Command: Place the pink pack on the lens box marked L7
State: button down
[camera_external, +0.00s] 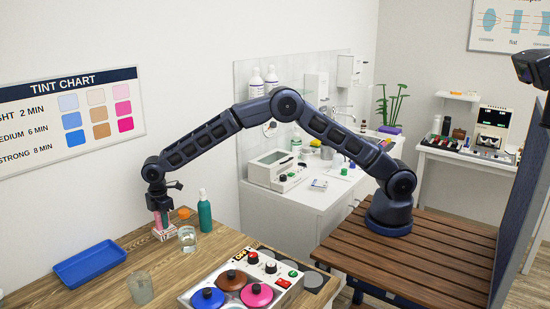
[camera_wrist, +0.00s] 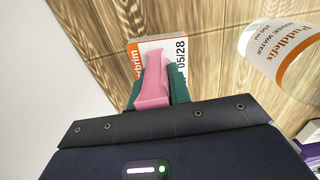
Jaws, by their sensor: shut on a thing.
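The pink pack (camera_external: 163,226) is between the fingers of my gripper (camera_external: 160,208), at the back of the wooden table near the wall. In the wrist view, the pink pack (camera_wrist: 152,88) shows between my gripper's green fingertips (camera_wrist: 155,88), which are shut on it. A white and orange printed face (camera_wrist: 150,46) reading "05/28" lies just beyond it; I cannot tell whether it is part of the pack. The pack is low over the table; whether it touches is unclear. I cannot make out a lens box marked L7 in either view.
A bottle labelled Puddlefix rinse water (camera_wrist: 285,52) stands close right in the wrist view. A clear jar (camera_external: 188,239) and a teal bottle (camera_external: 205,213) stand right of the pack. A blue tray (camera_external: 90,264) lies left. A pot warmer (camera_external: 250,282) with coloured lids is in front.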

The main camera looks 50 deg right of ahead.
jog(key=c, duration=1.3)
grip_release()
notch_tip(320, 180, up, 12)
jog(key=shift+r, duration=0.1)
jog(key=shift+d, duration=0.1)
jog(key=s+d+r+m+t, duration=0.1)
jog(key=s+d+r+m, duration=0.2)
jog(key=d+r, duration=0.7)
jog(key=s+d+r+m, duration=0.2)
jog(key=d+r, duration=0.3)
jog(key=d, duration=1)
jog(key=s+d+r+m+t, duration=0.1)
jog(key=s+d+r+m, duration=0.2)
jog(key=d+r, duration=0.7)
jog(key=s+d+f+m+t, duration=0.15)
jog(key=s+d+m, duration=0.35)
jog(key=s+d, duration=1.3)
jog(key=s+d+f+m, duration=0.2)
jog(key=s+d+f, duration=0.2)
jog(key=s, duration=0.3)
jog(key=s+d+f+m+t, duration=0.1)
jog(key=s+d+f+m, duration=0.2)
jog(key=s+d, duration=0.3)
jog(key=shift+s+d+f, duration=0.35)
jog(key=shift+s+d, duration=0.05)
jog(key=shift+s, duration=0.1)
